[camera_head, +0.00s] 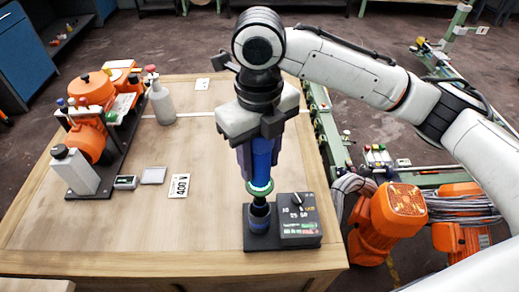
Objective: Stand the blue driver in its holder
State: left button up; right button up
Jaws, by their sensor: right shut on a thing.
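My right gripper (260,153) points down over the front right of the table and is shut on the blue driver (262,168). The driver hangs about upright, with a green ring (260,188) low on it and a dark tip below the ring. My left gripper is out of view.
A dark box with a dial (297,215) stands right of the cup on the same base. A 400 card (179,186) lies mid-table. The front left is clear.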

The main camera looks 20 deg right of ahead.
aim_at(260, 190)
notch_tip(260, 190, down, 9)
jog(key=shift+f+b, duration=0.1)
jog(key=shift+b, duration=1.05)
jog(key=shift+f, duration=0.35)
jog(key=o, duration=1.3)
jog(key=shift+o, duration=0.5)
jog(key=shift+f, duration=0.1)
jog(key=shift+f, duration=0.1)
